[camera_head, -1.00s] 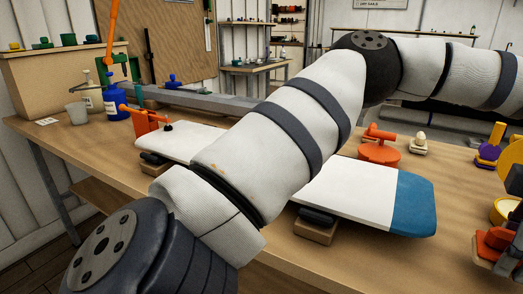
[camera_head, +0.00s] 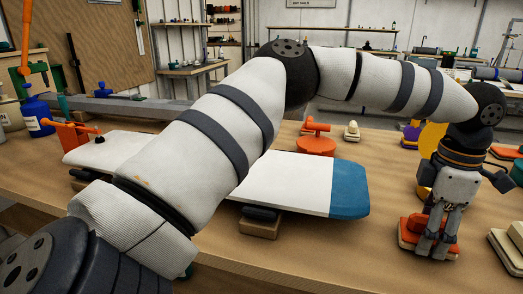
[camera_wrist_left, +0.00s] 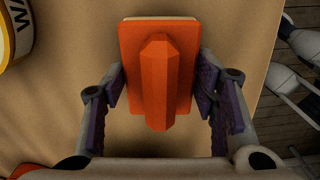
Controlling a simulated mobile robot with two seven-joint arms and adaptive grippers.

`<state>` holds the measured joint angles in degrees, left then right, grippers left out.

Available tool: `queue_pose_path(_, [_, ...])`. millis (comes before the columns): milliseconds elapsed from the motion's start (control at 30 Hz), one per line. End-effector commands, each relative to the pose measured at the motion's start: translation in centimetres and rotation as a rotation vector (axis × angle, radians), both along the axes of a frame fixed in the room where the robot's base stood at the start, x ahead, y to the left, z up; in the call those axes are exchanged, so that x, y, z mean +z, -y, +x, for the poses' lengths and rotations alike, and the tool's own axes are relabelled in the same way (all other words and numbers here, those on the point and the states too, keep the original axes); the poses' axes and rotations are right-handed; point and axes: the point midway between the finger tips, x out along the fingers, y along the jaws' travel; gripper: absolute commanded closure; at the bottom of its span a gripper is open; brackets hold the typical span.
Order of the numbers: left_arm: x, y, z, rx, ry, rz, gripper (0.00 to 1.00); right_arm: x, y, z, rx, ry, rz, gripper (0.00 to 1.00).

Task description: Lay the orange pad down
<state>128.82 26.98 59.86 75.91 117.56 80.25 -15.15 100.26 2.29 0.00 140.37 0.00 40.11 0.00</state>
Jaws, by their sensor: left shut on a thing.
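The orange pad (camera_head: 408,240) has a raised ridge handle and a pale underside. It is at the right front of the wooden bench in the head view, at or very near the bench surface; I cannot tell whether it touches. My left gripper (camera_head: 434,240) points down over it and is shut on its handle. In the left wrist view the orange pad (camera_wrist_left: 158,75) lies flat between the two fingers of my left gripper (camera_wrist_left: 163,105). My right gripper is out of view.
A white board with a blue end (camera_head: 348,190) lies left of the pad on a small block. An orange round piece (camera_head: 316,146) and a yellow disc (camera_head: 432,138) stand behind. Pale blocks (camera_head: 508,252) lie to the right. Bare bench lies between board and pad.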

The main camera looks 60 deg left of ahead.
Motion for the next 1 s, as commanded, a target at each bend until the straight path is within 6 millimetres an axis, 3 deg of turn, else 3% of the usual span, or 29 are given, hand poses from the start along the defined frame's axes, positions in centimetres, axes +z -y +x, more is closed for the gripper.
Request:
queue_pose_path(100, [-0.4,0.0,0.0,0.000,0.000,0.000,0.72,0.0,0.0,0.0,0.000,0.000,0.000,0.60])
queue_pose_path(133, [-0.3,0.0,0.0,0.000,0.000,0.000,0.42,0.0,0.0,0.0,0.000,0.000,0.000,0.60])
queue_pose_path(200, [-0.3,0.0,0.0,0.000,0.000,0.000,0.26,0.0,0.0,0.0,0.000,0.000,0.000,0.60])
queue_pose_path(233, [-0.3,0.0,0.0,0.000,0.000,0.000,0.23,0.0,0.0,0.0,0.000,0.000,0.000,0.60])
queue_pose_path(567, [0.0,0.0,0.0,0.000,0.001,0.000,0.23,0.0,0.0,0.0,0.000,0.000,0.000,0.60])
queue_pose_path(667, [1.7,0.1,0.0,0.001,0.003,-0.001,0.23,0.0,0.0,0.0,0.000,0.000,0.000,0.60])
queue_pose_path(1000, [10.2,0.0,0.0,0.001,0.003,-0.001,0.23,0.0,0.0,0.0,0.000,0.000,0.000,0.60])
